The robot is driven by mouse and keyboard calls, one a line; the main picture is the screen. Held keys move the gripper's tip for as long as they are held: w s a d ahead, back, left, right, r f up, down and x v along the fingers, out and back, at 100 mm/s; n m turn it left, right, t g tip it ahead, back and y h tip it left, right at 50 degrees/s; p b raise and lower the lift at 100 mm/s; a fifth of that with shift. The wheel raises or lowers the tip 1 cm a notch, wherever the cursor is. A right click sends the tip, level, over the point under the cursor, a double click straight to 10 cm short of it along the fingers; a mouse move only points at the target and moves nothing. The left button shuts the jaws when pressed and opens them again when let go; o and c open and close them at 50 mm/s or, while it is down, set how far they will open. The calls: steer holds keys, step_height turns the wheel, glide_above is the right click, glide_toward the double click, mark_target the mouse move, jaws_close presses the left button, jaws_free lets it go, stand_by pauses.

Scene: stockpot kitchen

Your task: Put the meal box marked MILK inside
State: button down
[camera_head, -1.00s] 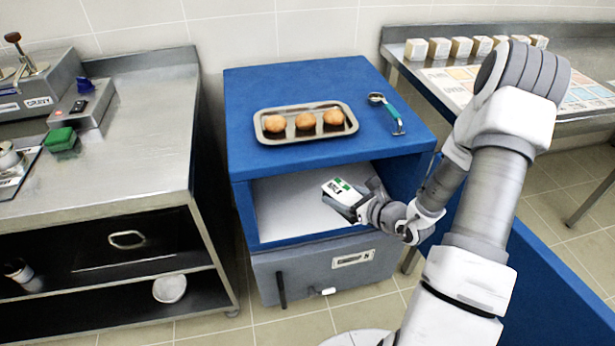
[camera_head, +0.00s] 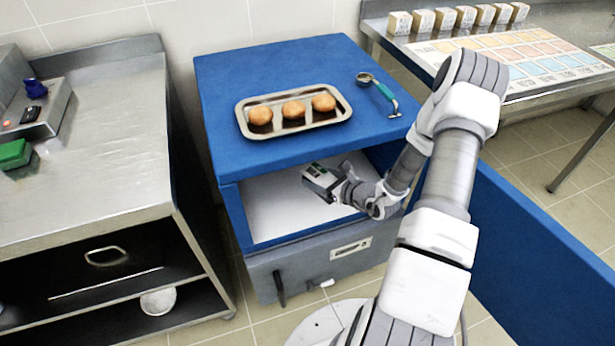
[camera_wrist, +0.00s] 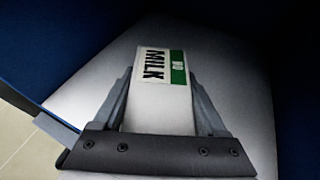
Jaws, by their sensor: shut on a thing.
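The meal box (camera_wrist: 160,100) is white with a label reading MILK and a green band, seen in the wrist view. My gripper (camera_wrist: 160,95) is shut on it, one finger along each side. In the head view the meal box (camera_head: 320,178) is at the open front of the blue cabinet (camera_head: 230,215), over the white floor of its compartment (camera_head: 275,212). My gripper (camera_head: 335,187) reaches in from the right. I cannot tell whether the box touches the compartment floor.
A grey drawer (camera_head: 320,265) is below the compartment. A steel counter (camera_head: 95,130) stands left, and small boxes (camera_head: 445,18) line a table at right. A blue panel (camera_head: 540,260) is at the right.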

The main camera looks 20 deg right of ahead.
steer(key=w+f, duration=0.1)
steer(key=w, duration=0.1)
steer(key=w+f+b, duration=0.1)
steer(key=w+f, duration=0.1)
steer(key=w+f+b, duration=0.1)
steer(key=w, duration=0.2)
steer(key=shift+d+f, duration=0.15)
steer(key=shift+w+f+b, duration=0.15)
steer(key=shift+f+b, duration=0.6)
steer(key=shift+f, duration=1.2)
steer(key=shift+f, duration=0.1)
steer(key=shift+f, duration=0.15)
jaws_free()
